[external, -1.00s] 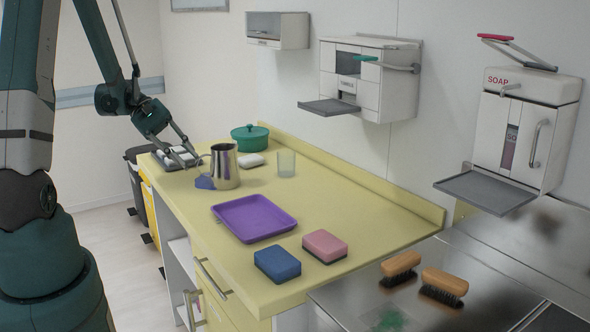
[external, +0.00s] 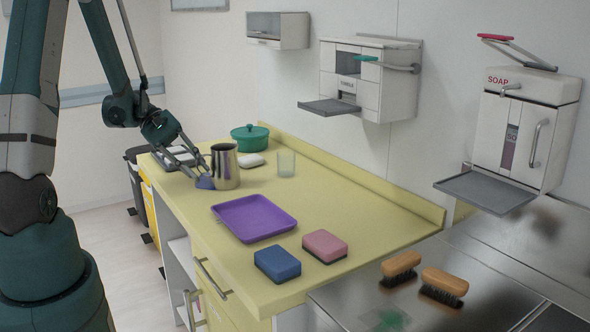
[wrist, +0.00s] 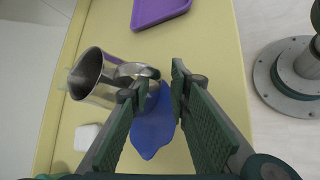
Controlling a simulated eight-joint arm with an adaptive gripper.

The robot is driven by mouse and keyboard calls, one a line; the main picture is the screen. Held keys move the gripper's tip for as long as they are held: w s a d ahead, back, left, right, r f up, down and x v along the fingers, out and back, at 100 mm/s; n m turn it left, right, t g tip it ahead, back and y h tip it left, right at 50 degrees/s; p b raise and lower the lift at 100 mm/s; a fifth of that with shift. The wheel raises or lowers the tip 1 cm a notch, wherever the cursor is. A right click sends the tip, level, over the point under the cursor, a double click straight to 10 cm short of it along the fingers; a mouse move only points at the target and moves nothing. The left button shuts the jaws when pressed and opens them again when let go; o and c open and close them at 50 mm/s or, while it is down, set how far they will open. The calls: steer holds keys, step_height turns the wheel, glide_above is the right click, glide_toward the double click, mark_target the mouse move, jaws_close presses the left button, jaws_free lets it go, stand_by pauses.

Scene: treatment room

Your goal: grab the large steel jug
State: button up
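The large steel jug (external: 225,168) stands upright on the yellow counter, to the right of my gripper. In the wrist view the jug (wrist: 99,82) is at the left, its handle (wrist: 143,71) pointing toward my fingers. My gripper (wrist: 160,86) is open, its two green-padded fingers apart. The left fingertip overlaps the handle in the picture, and the handle's outer end shows by the gap between the tips. I cannot tell whether they touch. In the external view my gripper (external: 201,168) is low at the jug's handle side. A blue cloth (wrist: 153,127) lies below the fingers.
A purple tray (external: 254,219) lies in front of the jug. A glass (external: 286,164), a white bar (external: 250,160) and a green pot (external: 250,138) stand behind it. Blue (external: 277,264) and pink (external: 325,246) sponges lie nearer. The right part of the counter is clear.

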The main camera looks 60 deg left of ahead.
stand_by(0.3)
jaws_close()
steer(key=shift+r, duration=0.35)
stand_by(0.4)
step_height(320, 180, up, 9)
steer(key=p, duration=0.1)
steer(key=shift+p, duration=0.3)
stand_by(0.7)
steer(key=shift+r, duration=0.15)
stand_by(0.7)
